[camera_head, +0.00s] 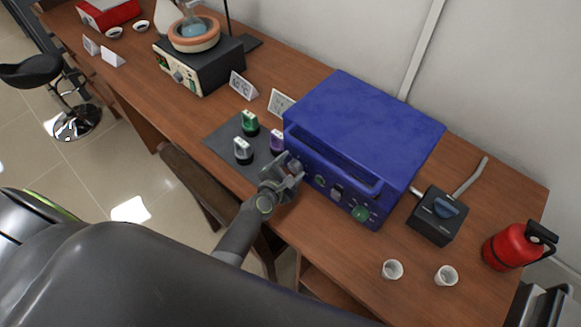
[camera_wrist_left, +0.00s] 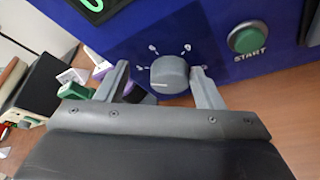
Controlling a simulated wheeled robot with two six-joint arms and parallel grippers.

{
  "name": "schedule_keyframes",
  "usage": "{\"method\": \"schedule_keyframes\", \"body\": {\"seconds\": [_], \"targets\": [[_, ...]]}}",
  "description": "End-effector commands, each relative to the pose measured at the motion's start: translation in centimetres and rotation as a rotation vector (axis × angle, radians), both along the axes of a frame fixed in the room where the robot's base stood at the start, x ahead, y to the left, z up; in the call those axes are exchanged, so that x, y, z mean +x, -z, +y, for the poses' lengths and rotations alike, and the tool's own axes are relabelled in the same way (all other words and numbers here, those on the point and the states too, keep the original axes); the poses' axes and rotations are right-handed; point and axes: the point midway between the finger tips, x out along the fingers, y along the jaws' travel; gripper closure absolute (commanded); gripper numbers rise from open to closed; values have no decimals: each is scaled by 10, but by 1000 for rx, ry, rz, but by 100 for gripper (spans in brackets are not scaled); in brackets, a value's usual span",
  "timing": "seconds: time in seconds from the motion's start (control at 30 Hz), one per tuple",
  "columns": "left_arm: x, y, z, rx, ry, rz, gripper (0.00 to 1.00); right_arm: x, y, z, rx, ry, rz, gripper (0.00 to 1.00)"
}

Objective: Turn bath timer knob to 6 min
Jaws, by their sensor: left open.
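The blue bath (camera_head: 360,120) stands on the wooden bench with its control panel facing me. In the left wrist view a round grey timer knob (camera_wrist_left: 169,74) sits on the blue panel, with small white marks around it and a pale pointer line toward the lower left. My left gripper (camera_head: 287,176) is at the left end of the panel. In the wrist view my left gripper (camera_wrist_left: 160,72) is open, with one finger on each side of the knob. I cannot tell whether the fingers touch it. The numbers are too small to read. My right gripper is not in view.
A green START button (camera_wrist_left: 248,38) is right of the knob. A black control box (camera_head: 437,214), two white cups (camera_head: 392,269) and a red extinguisher (camera_head: 508,246) are to the right.

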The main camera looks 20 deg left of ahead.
Motion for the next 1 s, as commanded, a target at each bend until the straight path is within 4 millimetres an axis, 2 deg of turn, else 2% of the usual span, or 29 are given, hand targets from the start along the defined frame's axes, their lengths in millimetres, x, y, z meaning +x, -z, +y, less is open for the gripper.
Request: {"method": "schedule_keyframes", "body": {"seconds": [0.03,0.1,0.5,0.7,1.0], "targets": [[0,-14,0,0,0,0,39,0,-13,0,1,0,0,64],[0,-23,0,1,0,-1,39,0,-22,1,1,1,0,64],[0,-69,0,1,0,0,39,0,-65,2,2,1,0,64],[0,-79,0,0,1,1,39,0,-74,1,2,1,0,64],[0,-80,0,0,1,1,39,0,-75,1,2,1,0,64]]}}
